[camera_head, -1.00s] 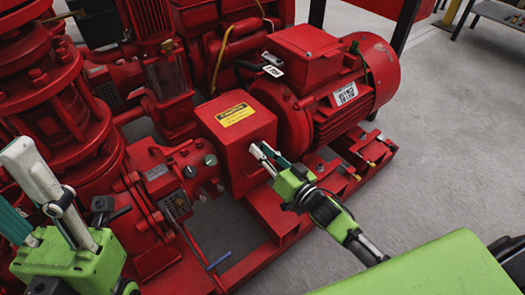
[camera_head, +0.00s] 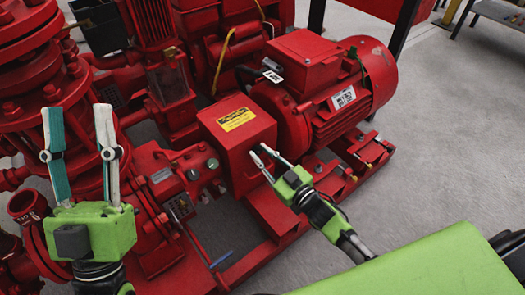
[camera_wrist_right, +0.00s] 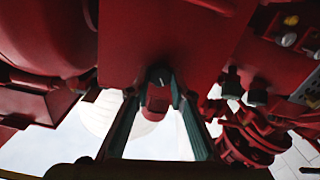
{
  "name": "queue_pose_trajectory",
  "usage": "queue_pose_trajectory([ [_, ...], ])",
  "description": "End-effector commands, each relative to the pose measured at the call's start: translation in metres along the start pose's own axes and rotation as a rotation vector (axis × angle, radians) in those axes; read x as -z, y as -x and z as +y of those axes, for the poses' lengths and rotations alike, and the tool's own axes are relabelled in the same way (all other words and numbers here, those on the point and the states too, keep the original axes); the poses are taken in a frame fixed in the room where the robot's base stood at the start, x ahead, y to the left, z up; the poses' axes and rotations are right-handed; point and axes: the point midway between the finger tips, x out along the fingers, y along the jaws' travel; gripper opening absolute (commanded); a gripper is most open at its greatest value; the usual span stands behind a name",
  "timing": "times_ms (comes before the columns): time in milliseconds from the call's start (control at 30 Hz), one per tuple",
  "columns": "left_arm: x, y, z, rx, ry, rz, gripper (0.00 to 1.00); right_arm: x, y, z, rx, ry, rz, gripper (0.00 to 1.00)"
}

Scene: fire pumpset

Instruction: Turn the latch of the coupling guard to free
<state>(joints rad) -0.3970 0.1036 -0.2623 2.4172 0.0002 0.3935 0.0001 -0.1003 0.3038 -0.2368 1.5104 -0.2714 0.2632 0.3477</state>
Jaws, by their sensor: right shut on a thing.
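The red coupling guard (camera_head: 236,132) is a box with a yellow label, between the pump and the motor. My right gripper (camera_head: 259,150) is at its front face in the head view, where the latch is too small to make out. In the right wrist view the latch shows as a dark knob (camera_wrist_right: 159,75) with a red tab below it, under the guard's red face (camera_wrist_right: 165,35). The fingertips are shut on the latch from both sides. My left gripper (camera_head: 78,107) is open and empty in front of the pump, fingers pointing up.
The red motor (camera_head: 345,85) is right of the guard, and red pump flanges and pipes (camera_head: 45,75) are at the left. The red base frame (camera_head: 270,228) runs below. Grey floor (camera_head: 450,125) at the right is clear.

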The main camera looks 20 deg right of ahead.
Motion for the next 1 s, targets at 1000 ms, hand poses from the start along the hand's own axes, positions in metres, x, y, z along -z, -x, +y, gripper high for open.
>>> queue_pose_trajectory([
  [1000, -0.087, 0.017, -0.010, 0.017, -0.019, -0.421, 0.40, -0.002, 0.000, -0.002, 0.000, 0.883, -0.001, 0.00],
])
